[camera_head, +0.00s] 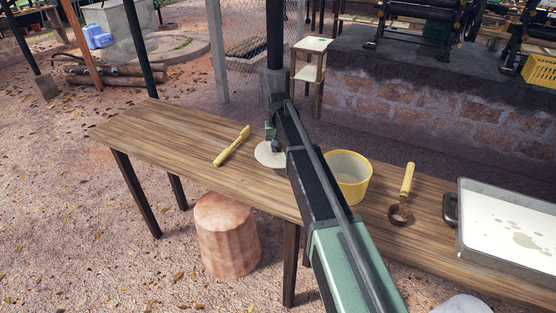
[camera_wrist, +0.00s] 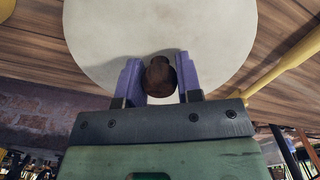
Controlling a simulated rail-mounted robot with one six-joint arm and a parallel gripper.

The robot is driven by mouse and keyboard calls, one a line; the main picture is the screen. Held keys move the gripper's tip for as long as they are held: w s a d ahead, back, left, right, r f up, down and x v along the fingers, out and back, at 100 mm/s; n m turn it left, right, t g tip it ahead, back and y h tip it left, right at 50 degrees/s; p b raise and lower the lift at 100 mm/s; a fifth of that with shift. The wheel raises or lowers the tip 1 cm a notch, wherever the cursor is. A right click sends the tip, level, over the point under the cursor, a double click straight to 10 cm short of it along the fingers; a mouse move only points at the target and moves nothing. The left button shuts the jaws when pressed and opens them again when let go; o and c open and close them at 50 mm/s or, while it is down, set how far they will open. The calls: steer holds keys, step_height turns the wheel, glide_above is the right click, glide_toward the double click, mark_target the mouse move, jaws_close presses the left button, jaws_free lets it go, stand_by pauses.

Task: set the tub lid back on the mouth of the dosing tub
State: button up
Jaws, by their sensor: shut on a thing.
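The tub lid (camera_head: 264,154) is a pale round disc with a dark brown knob (camera_wrist: 160,78). My gripper (camera_wrist: 160,82) is shut on that knob, with one purple finger on each side. In the head view my gripper (camera_head: 271,142) is over the lid, and my arm hides the lid's right part. I cannot tell whether the lid touches the table or hangs just above it. The dosing tub (camera_head: 353,192) is yellow and upright on the table, to the right of my arm. Its mouth is open, and my arm covers its left edge.
A yellow-handled tool (camera_head: 232,146) lies on the wooden table (camera_head: 165,135), left of the lid. Right of the tub lie a yellow-handled ladle (camera_head: 405,184) and a grey tray (camera_head: 500,266) of white liquid. The table's left end is clear. A stump (camera_head: 227,238) stands in front.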

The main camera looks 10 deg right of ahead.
step_height(320, 180, up, 7)
steer(key=p, duration=0.6)
steer(key=shift+r, duration=0.1)
